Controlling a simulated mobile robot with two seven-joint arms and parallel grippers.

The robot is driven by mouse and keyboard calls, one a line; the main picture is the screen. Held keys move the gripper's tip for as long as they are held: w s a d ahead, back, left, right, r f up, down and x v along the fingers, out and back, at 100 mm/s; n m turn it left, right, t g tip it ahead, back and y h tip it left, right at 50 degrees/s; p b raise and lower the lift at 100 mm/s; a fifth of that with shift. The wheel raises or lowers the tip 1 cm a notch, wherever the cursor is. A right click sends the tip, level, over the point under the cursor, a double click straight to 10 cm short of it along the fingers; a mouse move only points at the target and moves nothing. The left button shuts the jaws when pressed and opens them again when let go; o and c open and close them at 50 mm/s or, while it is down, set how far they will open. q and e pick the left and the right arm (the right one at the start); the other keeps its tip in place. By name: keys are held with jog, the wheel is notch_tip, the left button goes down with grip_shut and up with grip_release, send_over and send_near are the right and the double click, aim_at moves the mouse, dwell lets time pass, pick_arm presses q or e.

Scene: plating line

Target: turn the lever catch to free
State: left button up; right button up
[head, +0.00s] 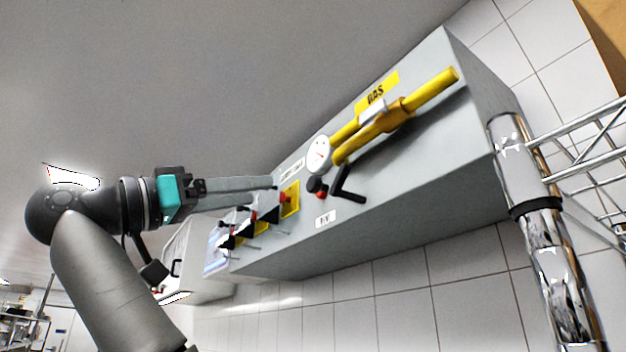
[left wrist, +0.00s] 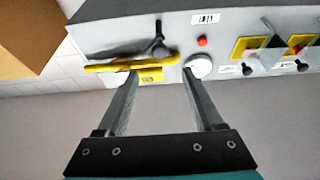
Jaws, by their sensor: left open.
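A black lever (head: 348,185) sits on the grey wall box below the yellow gas pipe; it also shows in the left wrist view (left wrist: 158,48). My right gripper is not seen.
The yellow gas pipe (head: 405,112) sticks out from the grey box (head: 440,165), with a round white gauge (head: 319,153) and a red knob (head: 312,184) close by. A chrome post (head: 548,240) and wire rack (head: 585,150) stand at the right. Tiled wall lies below the box.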

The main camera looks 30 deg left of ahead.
aim_at(310, 185)
pick_arm(q)
jog(key=p+x, duration=0.5)
jog(key=x, duration=0.6)
jog(key=shift+w+d+r, duration=0.15)
jog(key=shift+w, duration=0.15)
jog(key=shift+w+d+r+p, duration=0.1)
jog(key=shift+w+p, duration=0.1)
jog(key=shift+w, duration=0.1)
jog(key=shift+w+d+r+p, duration=0.1)
jog(key=shift+w+d+p, duration=0.1)
jog(key=shift+w, duration=0.15)
jog(key=shift+a+f, duration=0.1)
grip_shut()
